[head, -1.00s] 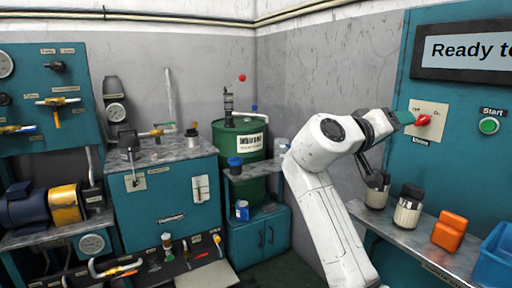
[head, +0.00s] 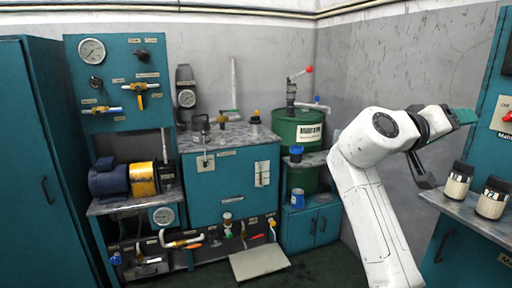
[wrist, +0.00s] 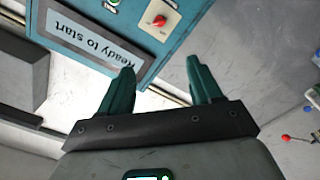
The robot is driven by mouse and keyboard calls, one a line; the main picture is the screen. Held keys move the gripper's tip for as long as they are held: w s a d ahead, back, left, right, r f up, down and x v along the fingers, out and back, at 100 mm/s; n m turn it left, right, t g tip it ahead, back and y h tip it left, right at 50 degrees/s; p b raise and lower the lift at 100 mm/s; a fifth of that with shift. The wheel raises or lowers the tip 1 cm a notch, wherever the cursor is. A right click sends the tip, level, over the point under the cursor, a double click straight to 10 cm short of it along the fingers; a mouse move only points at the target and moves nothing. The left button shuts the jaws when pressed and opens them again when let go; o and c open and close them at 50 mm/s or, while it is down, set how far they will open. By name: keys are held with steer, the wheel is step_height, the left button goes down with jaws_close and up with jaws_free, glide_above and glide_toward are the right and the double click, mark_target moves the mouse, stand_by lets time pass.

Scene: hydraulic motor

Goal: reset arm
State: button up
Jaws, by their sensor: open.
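My white arm stands at the right of the head view, bent at the elbow. My gripper (head: 466,117) is at its end, pointing right toward the teal control panel (head: 488,140). In the wrist view my gripper (wrist: 163,88) shows two teal fingers spread apart with nothing between them. Beyond the fingers the wrist view shows the control panel (wrist: 118,46) upside down, with a "Ready to start" display (wrist: 92,40) and a red switch (wrist: 160,20). The fingers touch nothing that I can see.
Two black-capped jars (head: 458,182) stand on a metal shelf (head: 436,198) below my gripper. A green drum (head: 297,128), a teal tank cabinet (head: 232,180) and a blue and yellow motor (head: 123,178) stand left of my arm. A tall teal cabinet (head: 40,170) is at far left. Some dark floor is open.

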steer(key=s+a+f+n+y+p, duration=0.1)
steer(key=s+f+y+p, duration=0.2)
steer(key=f, duration=0.7)
steer(key=s+a+f+n+g+y+p, duration=0.1)
steer(key=s+f+y, duration=0.25)
steer(key=f, duration=0.65)
steer(key=s+a+f+n+y+p, duration=0.1)
steer(key=s+f+y, duration=0.3)
steer(key=f, duration=0.7)
steer(key=s+a+f+g+y+p, duration=0.1)
steer(key=s+f, duration=0.3)
steer(key=s, duration=0.6)
steer(key=s+a+f+n+g+y+p, duration=0.1)
steer(key=s+a+f+y+p, duration=0.1)
steer(key=s, duration=0.9)
steer(key=s+a+f+g+y+p, duration=0.2)
steer(key=s+f, duration=0.4)
steer(key=s, duration=0.4)
steer(key=a+y, duration=0.1)
steer(key=a, duration=0.1)
steer(key=shift+s+a+n+p, duration=0.15)
steer(key=shift+a+n+p, duration=0.15)
steer(key=shift+a+n, duration=0.1)
steer(key=shift+f, duration=0.1)
